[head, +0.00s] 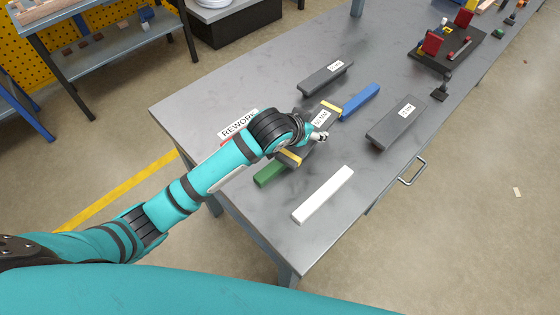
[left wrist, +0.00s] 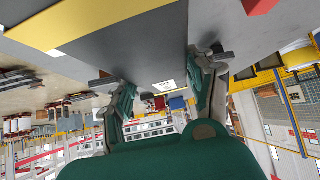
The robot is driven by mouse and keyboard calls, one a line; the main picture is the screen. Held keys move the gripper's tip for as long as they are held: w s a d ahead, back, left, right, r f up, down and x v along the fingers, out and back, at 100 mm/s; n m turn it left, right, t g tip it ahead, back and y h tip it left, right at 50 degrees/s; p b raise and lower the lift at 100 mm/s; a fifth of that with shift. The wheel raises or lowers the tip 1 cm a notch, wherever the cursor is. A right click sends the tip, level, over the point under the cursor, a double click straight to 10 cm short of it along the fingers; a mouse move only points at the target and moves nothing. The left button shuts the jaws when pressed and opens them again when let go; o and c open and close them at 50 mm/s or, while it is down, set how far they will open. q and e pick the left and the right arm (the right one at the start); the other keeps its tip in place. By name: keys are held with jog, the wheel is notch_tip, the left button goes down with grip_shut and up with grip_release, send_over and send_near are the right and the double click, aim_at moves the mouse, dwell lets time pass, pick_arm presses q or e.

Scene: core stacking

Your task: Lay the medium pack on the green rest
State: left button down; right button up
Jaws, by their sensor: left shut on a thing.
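The medium pack (head: 320,120) is dark grey with a white label and yellow bands near its ends. My left gripper (head: 316,133) is shut on it around its middle. In the left wrist view the fingers (left wrist: 165,70) sit on either side of the grey pack (left wrist: 140,48), with one yellow band at upper left. The green rest (head: 268,174) is a long bar on the table, partly hidden by my arm and the pack. The pack's near end is beside or over it; I cannot tell whether they touch. My right gripper is not in view.
A blue bar (head: 361,101) lies just beyond the pack's far end, and a white bar (head: 323,194) lies nearer the front edge. Two other grey packs (head: 326,77) (head: 397,123) lie on the table (head: 225,88). A REWORK sign (head: 238,124) is behind my forearm.

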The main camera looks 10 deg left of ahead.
aim_at(283, 153)
pick_arm(q)
jog(key=w+d+m+h+b, duration=0.1)
jog(key=w+d+m, duration=0.1)
jog(key=w+d, duration=0.35)
jog(key=shift+g, duration=0.4)
jog(key=s+a+p, duration=0.1)
jog(key=s+a, duration=0.2)
jog(key=s+a+p, duration=0.1)
jog(key=s+a, duration=0.3)
jog(key=s+a+p, duration=0.1)
jog(key=s+a, duration=0.2)
jog(key=a, duration=0.1)
jog(key=shift+s+f, duration=0.3)
jog(key=shift+f, duration=0.1)
jog(key=shift+s+a+f, duration=0.1)
jog(key=shift+a, duration=0.05)
jog(key=shift+f+p, duration=0.45)
jog(key=shift+f, duration=1.3)
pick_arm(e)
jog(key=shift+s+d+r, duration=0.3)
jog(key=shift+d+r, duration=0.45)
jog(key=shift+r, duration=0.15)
pick_arm(q)
jog(key=shift+f, duration=0.1)
jog(key=shift+c, duration=2.1)
grip_release()
jog(key=shift+s+f, duration=0.1)
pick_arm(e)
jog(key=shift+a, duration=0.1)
